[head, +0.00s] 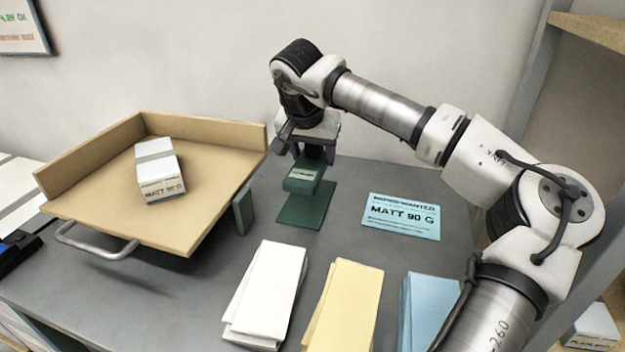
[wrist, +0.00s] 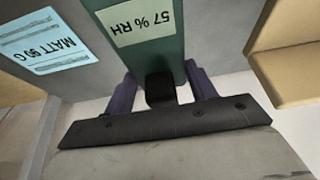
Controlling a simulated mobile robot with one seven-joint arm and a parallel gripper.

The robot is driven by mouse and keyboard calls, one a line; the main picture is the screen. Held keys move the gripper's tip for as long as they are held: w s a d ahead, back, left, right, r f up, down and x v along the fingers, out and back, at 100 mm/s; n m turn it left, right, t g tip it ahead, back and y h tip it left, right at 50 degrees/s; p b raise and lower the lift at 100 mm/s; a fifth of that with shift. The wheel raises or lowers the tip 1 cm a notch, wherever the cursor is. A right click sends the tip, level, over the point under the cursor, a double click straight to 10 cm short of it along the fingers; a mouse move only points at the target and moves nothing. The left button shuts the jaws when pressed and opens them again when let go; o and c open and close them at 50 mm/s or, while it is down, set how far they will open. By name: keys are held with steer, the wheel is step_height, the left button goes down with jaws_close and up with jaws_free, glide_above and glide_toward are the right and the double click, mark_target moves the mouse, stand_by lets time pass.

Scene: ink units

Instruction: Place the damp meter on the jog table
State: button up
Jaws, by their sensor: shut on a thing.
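The damp meter (head: 303,178) is a green device with a pale display and a dark upper part. In the wrist view the meter (wrist: 165,48) shows "57 % RH" upside down. My gripper (head: 315,152) is shut on its dark upper part, with a purple finger on each side in the wrist view (wrist: 160,88). A flat green piece lies below the meter on the grey top; I cannot tell if it belongs to the meter. The jog table (head: 217,165) is a tan tilted board with raised back walls, to the left of the meter.
A white ream (head: 158,175) marked MATT 90 G lies on the jog table, leaving bare board around it. A metal handle (head: 95,243) projects in front. White (head: 266,290), yellow (head: 344,305) and blue (head: 425,308) paper stacks lie nearer. A blue card (head: 402,216) lies right of the meter.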

mark_target(305, 169)
steer(key=shift+f, duration=3)
steer(key=o, duration=1.1)
steer(key=shift+f, duration=0.15)
steer(key=shift+r, duration=0.25)
steer(key=v, duration=1.2)
